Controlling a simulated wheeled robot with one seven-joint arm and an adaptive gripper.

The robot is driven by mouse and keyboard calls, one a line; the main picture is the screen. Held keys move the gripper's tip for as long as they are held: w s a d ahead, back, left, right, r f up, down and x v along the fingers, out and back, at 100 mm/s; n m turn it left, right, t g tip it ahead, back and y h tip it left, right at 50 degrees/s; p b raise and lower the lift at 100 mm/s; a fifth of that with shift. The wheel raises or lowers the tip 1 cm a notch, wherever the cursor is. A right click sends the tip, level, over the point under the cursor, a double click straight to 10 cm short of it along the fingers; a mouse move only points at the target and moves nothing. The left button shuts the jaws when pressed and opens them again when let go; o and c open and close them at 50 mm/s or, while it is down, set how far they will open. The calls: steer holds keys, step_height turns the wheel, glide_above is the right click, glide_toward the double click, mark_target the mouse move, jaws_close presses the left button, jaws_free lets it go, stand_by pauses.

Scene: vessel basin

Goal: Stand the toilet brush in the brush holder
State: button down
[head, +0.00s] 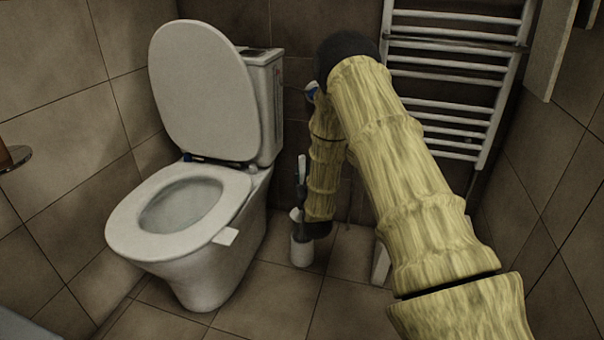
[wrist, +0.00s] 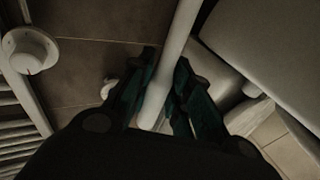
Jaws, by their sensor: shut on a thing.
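The toilet brush (head: 301,168) is upright beside the toilet, its pale handle end showing above my gripper (head: 299,202) in the head view. My gripper is shut on the brush. In the wrist view, the white handle of the brush (wrist: 181,42) runs between the dark fingers of my gripper (wrist: 160,100). The white brush holder (head: 301,254) stands on the floor directly below my gripper. The brush's lower end is partly hidden by dark gripper parts, and I cannot tell whether it is inside the holder.
The toilet (head: 190,205) with its lid raised stands close on the left. A towel radiator (head: 450,75) is on the back wall to the right, and a white valve knob (wrist: 30,50) shows in the wrist view. The tiled floor (head: 340,305) in front is clear.

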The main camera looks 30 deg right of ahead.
steer(key=shift+f+b, duration=1)
steer(key=shift+f, duration=1.8)
steer(key=c, duration=1.2)
jaws_free()
steer(key=shift+c, duration=0.2)
steer(key=v, duration=1.2)
steer(key=shift+a+f, duration=0.1)
